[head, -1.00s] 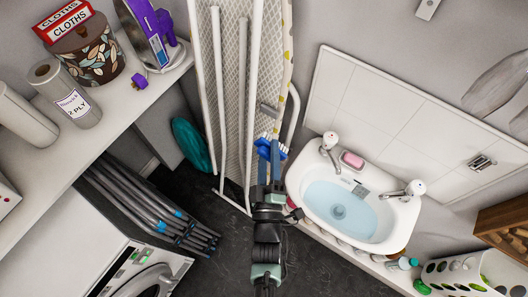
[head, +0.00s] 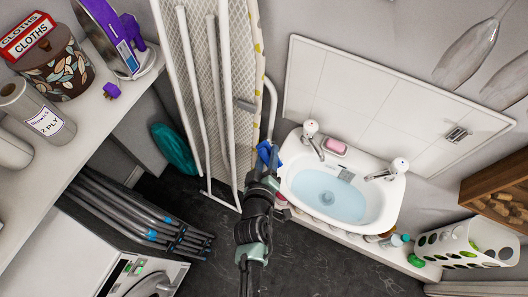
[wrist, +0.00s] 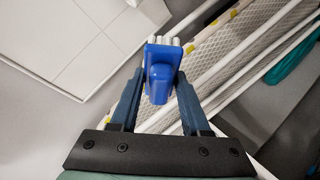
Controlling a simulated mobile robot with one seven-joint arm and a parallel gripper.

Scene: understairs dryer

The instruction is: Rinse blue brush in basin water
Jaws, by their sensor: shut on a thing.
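My gripper (wrist: 160,95) is shut on the blue brush (wrist: 160,72), which shows between its two fingers in the wrist view, with pale bristles at its far end. In the head view the brush (head: 266,153) is partly hidden by my gripper (head: 264,165), just left of the basin's rim. The white basin (head: 384,213) holds pale blue water (head: 330,198). The brush is outside the basin, apart from the water.
Two taps (head: 311,130) (head: 398,167) and a pink soap bar (head: 336,146) sit on the basin's back edge. A folded ironing board (head: 243,50) leans at the wall behind the gripper. Small bottles (head: 396,240) stand beside the basin's front right. Dark floor is open below.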

